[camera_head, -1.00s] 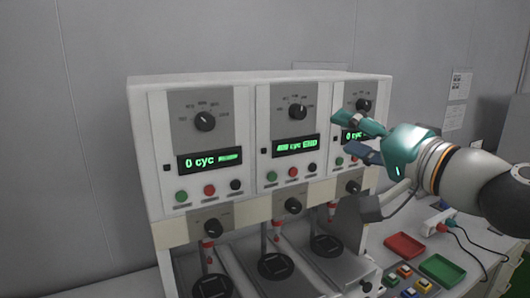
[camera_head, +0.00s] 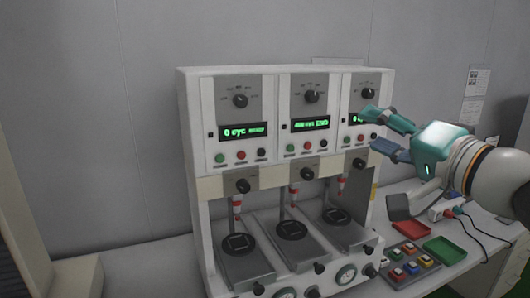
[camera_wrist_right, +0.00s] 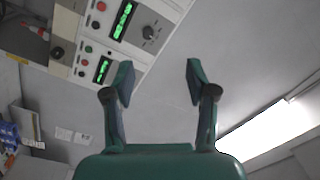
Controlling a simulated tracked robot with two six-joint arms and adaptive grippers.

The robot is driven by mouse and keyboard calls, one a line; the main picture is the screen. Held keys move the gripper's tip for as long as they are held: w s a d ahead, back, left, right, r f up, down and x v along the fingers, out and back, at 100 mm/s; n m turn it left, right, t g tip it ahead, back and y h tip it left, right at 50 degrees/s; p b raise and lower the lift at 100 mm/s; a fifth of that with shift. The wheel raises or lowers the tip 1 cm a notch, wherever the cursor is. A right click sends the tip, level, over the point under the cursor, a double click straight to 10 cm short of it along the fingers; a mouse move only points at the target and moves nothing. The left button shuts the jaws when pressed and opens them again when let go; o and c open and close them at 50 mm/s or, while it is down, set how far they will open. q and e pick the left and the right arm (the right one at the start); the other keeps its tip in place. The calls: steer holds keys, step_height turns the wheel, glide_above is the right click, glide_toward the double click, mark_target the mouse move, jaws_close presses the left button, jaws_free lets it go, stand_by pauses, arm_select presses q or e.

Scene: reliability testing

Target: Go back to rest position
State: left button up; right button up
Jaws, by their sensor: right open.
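My right gripper (camera_head: 374,128) is teal and comes in from the right in the head view. It is open and empty, in front of the right-hand panel of the test machine (camera_head: 262,170), and hides part of that panel's display. In the right wrist view, the two fingers of the gripper (camera_wrist_right: 156,82) stand apart with only the grey wall between them. The machine's panels show at the upper left there. I cannot tell whether the gripper touches the machine. My left gripper is not in view.
The machine has three bays with knobs, buttons and round platforms. A red tray (camera_head: 408,229), a green tray (camera_head: 444,251) and several small coloured blocks lie to its right. A power strip (camera_head: 446,209) with cables is behind them. The wall fills the back.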

steer(key=w+f+m+g+h, duration=0.15)
steer(key=w+f, duration=0.35)
steer(key=f, duration=0.6)
steer(key=w+f+n+g+h, duration=0.1)
steer(key=w+f+g, duration=0.25)
steer(key=f, duration=0.75)
step_height(320, 180, down, 19)
steer(key=g, duration=0.3)
steer(key=s+a+f+g+h, duration=0.1)
steer(key=s+f+g, duration=0.1)
steer(key=s+f, duration=0.45)
steer(key=s+f+n+g, duration=0.1)
steer(key=s+f+g, duration=0.15)
steer(key=f, duration=0.65)
steer(key=s+a+f+g+h, duration=0.1)
steer(key=s+f, duration=0.4)
steer(key=f, duration=0.2)
steer(key=s+a+f+n+g, duration=0.1)
steer(key=s+f, duration=0.3)
steer(key=s, duration=0.4)
steer(key=s+a+f+n+g, duration=0.1)
steer(key=s+f, duration=0.3)
steer(key=s, duration=0.4)
steer(key=shift+a+f+n+y, duration=0.4)
steer(key=shift+a+n, duration=0.3)
steer(key=shift+n, duration=0.15)
steer(key=shift+g, duration=0.25)
